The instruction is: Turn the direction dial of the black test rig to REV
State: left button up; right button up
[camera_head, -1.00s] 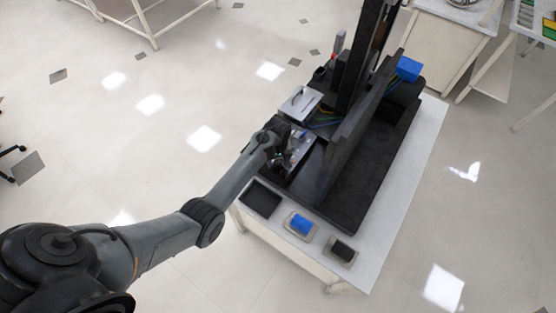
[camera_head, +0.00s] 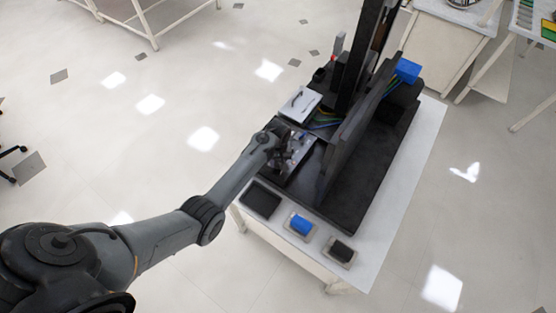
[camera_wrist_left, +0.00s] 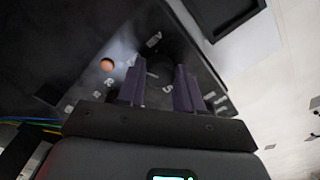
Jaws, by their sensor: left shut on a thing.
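The black test rig (camera_head: 366,178) stands on a white table. The dial's pointer position cannot be made out. My right gripper is not in view.
A black tray (camera_head: 261,200), a blue block in a dish (camera_head: 301,225) and a black block in a dish (camera_head: 342,250) lie along the table's front edge. A silver box (camera_head: 299,104) with a handle sits behind the panel, near coloured wires. A tall black wall (camera_head: 352,130) rises right of the panel.

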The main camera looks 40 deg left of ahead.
aim_at(278, 163)
pick_arm(q)
jog(key=m+p, duration=0.1)
jog(key=m, duration=0.1)
jog(key=shift+r+m+p, duration=0.2)
jog(key=shift+m+p, duration=0.1)
jog(key=shift+p, duration=0.1)
jog(key=m+p, duration=0.1)
jog(key=m, duration=0.1)
jog(key=shift+m, duration=0.4)
jog(key=shift+f+m+p, duration=0.1)
jog(key=shift+m+p, duration=0.5)
jog(key=shift+m, duration=0.6)
jog(key=shift+f+m, duration=0.1)
jog(key=shift+m, duration=1.2)
jog(key=shift+p, duration=0.3)
jog(key=o, duration=1)
jog(key=shift+o, duration=0.2)
notch_tip(278, 163, up, 11)
jog(key=p, duration=0.2)
